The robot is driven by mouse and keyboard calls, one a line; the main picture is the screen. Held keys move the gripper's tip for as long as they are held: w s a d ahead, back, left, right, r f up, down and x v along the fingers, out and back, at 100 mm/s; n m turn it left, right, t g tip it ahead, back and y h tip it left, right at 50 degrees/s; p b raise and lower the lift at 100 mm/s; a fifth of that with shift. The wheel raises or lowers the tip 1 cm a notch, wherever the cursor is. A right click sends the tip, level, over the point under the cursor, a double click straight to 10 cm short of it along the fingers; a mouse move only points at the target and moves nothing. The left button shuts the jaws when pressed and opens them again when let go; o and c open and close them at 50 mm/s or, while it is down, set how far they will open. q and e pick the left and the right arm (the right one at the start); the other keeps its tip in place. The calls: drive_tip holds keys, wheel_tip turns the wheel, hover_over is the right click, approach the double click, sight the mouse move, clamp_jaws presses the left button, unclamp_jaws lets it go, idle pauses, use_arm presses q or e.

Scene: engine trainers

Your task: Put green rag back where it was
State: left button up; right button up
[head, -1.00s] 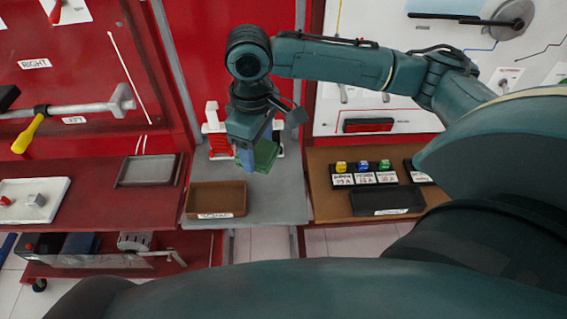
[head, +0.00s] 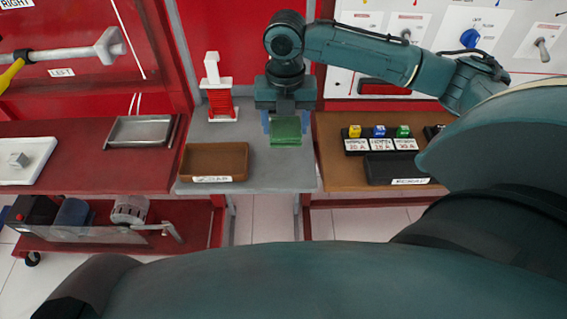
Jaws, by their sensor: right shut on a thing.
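The green rag (head: 286,131) is at the grey middle table (head: 265,174), right of the brown tray and left of the brown table. My right gripper (head: 286,124) is above it, pointing down, and shut on the rag, with a blue finger on each side. I cannot tell whether the rag's underside touches the table. My left gripper does not show.
A brown labelled tray (head: 190,164) stands left of the rag. A red and white stand (head: 219,95) is behind it. On the brown table (head: 335,174) at right are small coloured fuses (head: 379,131) and a black tray (head: 392,170). A metal tray (head: 112,130) lies at left.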

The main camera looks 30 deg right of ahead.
wheel_tip(320, 180, down, 10)
drive_tip(key=shift+d+f+b, duration=0.1)
drive_tip(key=shift+b, duration=0.5)
drive_tip(key=o, duration=0.9)
drive_tip(key=shift+f, duration=0.15)
drive_tip(key=shift+o, duration=0.2)
